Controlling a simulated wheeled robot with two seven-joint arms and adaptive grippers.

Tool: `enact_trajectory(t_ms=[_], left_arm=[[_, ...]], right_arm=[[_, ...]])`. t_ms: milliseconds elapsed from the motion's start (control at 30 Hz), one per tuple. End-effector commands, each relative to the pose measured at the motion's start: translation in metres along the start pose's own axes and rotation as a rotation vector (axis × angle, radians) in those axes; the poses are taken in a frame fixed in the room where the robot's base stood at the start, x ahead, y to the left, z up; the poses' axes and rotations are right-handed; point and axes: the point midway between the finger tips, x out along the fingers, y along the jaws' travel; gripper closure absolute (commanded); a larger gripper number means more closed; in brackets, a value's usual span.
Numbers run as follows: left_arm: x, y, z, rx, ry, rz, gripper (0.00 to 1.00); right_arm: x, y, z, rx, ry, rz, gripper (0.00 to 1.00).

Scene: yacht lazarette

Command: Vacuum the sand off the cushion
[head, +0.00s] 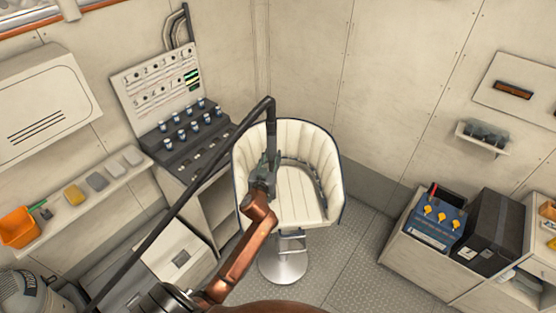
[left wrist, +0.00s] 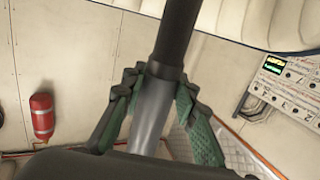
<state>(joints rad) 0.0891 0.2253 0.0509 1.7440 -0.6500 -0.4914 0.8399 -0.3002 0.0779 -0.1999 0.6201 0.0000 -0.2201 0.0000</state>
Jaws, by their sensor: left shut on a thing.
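A white padded tub chair (head: 298,190) with a dark rim stands on a round metal base; its seat is the cushion surface in view. My left gripper (head: 265,168) is over the chair's left side and shut on a vacuum wand (head: 271,128). From the wand's upper end, a black hose (head: 190,190) runs down to the lower left. In the left wrist view the fingers close around the wand's grey section (left wrist: 152,108), below its black section. White padding (left wrist: 275,20) shows at the top there. I cannot make out sand or the wand's nozzle. My right gripper is not in view.
A control console (head: 185,140) stands behind and left of the chair. A shelf (head: 75,215) with an orange bin is at left, above a grey drum (head: 25,290). A cabinet (head: 400,250) with a battery is at right. Open floor (head: 345,265) lies right of the chair.

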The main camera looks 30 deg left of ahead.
Motion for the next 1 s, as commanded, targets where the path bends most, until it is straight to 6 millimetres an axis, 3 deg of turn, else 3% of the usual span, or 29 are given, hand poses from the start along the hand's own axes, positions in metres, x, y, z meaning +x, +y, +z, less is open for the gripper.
enact_trajectory(t_ms=[433, 1000], left_arm=[[0.000, 0.002, -0.002, -0.001, 0.003, 0.001, 1.00], [0.002, 0.023, -0.002, -0.002, 0.003, 0.001, 1.00]], right_arm=[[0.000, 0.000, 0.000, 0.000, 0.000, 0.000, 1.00], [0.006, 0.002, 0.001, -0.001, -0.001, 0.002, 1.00]])
